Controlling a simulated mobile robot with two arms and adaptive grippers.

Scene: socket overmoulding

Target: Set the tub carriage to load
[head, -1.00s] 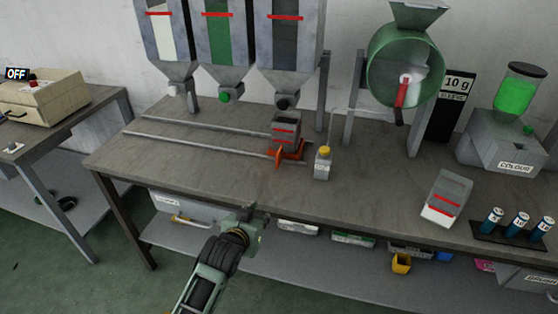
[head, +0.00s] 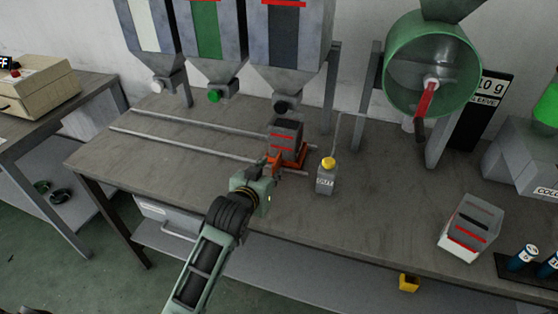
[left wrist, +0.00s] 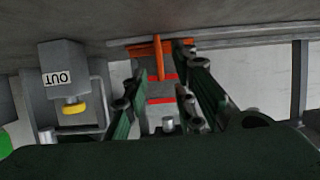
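The tub carriage (head: 302,158) is orange and sits at the right end of two rails (head: 180,144), below the right-hand hopper. A grey tub (head: 286,136) with red lines stands on it. Its orange handle (head: 273,162) sticks out at the front left. My left gripper (head: 268,178) is at this handle and partly covers it. In the left wrist view, the two fingers of my left gripper (left wrist: 166,72) are spread, one on each side of the orange handle (left wrist: 158,58). I cannot tell whether either finger touches it. My right gripper is not in view.
A grey OUT box (head: 325,180) with a yellow top stands just right of the carriage, and shows in the left wrist view (left wrist: 62,70). Hoppers (head: 213,50) hang above the rails. A green drum (head: 430,70) stands at the right. The rails' left stretch is clear.

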